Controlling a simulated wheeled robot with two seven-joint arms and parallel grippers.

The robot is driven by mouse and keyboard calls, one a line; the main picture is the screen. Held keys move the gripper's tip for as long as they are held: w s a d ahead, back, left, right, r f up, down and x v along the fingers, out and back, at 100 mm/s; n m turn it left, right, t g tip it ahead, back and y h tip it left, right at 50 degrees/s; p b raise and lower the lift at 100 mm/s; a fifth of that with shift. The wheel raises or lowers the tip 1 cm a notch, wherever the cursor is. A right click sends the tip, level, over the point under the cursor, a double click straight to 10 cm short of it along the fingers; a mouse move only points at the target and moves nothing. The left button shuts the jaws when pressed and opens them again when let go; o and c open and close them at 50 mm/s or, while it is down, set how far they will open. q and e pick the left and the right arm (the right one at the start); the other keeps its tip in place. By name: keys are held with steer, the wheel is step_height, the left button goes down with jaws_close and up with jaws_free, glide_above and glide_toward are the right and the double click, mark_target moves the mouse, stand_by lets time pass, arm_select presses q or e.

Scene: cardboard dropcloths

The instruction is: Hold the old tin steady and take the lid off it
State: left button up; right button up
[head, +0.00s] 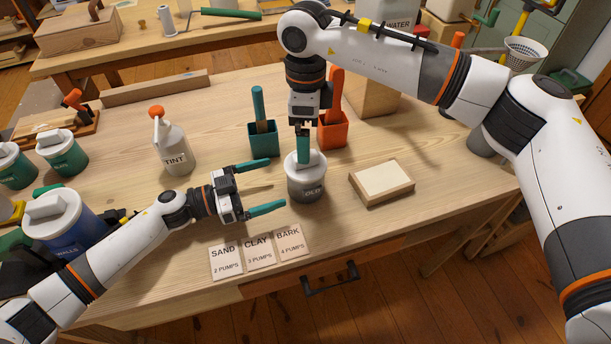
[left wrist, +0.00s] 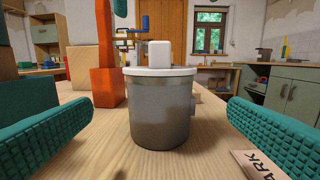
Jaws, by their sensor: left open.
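My right gripper (head: 303,150) points down over the lid. One of its teal fingers overlaps the handle in the head view; the gap between its fingers is hidden.
An orange pot (head: 332,130) and a teal pot (head: 263,140) with brushes stand behind the tin. A wooden block with a pale top (head: 382,180) lies to its right. Label cards (head: 258,252) lie in front. A TINT bottle (head: 173,148) stands at left.

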mark_target(305, 172)
arm_select(q)
steer(key=x, duration=0.9)
steer(key=shift+w+d, duration=0.1)
